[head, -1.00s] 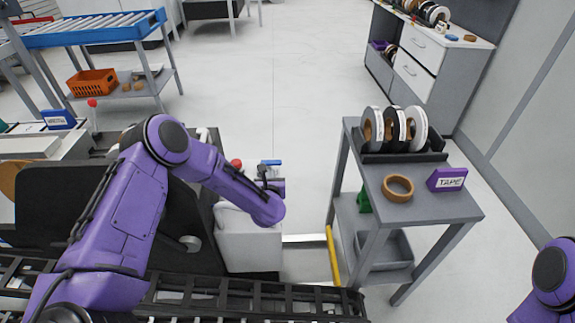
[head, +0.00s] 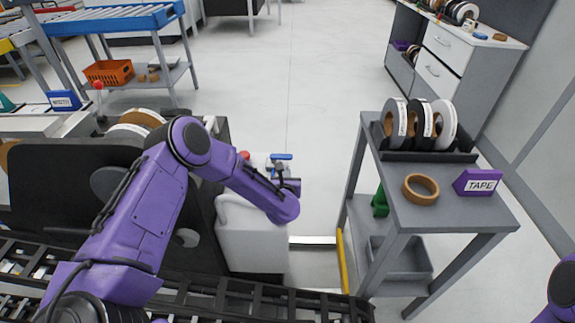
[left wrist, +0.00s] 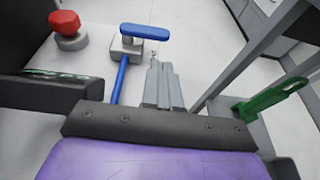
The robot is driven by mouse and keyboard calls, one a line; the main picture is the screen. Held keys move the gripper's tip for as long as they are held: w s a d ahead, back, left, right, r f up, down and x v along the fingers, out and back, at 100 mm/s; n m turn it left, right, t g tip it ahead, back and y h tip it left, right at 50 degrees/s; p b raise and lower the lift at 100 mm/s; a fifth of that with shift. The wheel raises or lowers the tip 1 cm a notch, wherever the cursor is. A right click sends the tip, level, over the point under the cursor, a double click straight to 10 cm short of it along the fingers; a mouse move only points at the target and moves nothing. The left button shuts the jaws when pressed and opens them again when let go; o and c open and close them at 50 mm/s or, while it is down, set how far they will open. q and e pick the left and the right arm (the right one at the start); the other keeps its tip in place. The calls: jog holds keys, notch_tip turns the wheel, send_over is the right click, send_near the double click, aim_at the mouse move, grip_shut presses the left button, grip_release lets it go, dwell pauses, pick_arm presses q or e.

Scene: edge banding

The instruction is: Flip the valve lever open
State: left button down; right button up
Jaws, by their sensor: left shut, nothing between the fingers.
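The blue valve lever (head: 281,156) shows just past my left forearm in the head view. In the left wrist view the lever (left wrist: 145,32) lies crosswise on a grey valve body (left wrist: 126,48). A blue pipe (left wrist: 119,82) runs from the valve toward the camera, and the lever lies across its line. My left gripper (left wrist: 158,64) is shut and empty, with its tips short of the lever and apart from it in the picture. In the head view my forearm hides most of that gripper. Of my right arm only a purple link shows at the lower right; its gripper is out of view.
A red button (left wrist: 66,22) stands left of the valve. A white tank (head: 250,235) is below my forearm. A grey tape cart (head: 450,213) with tape rolls stands to the right, with a green item (head: 380,202) on its side.

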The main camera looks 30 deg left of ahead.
pick_arm(q)
jog(key=x, duration=0.8)
jog(key=shift+w+a+f, duration=0.15)
jog(key=shift+w+a, duration=0.1)
jog(key=shift+a, duration=0.1)
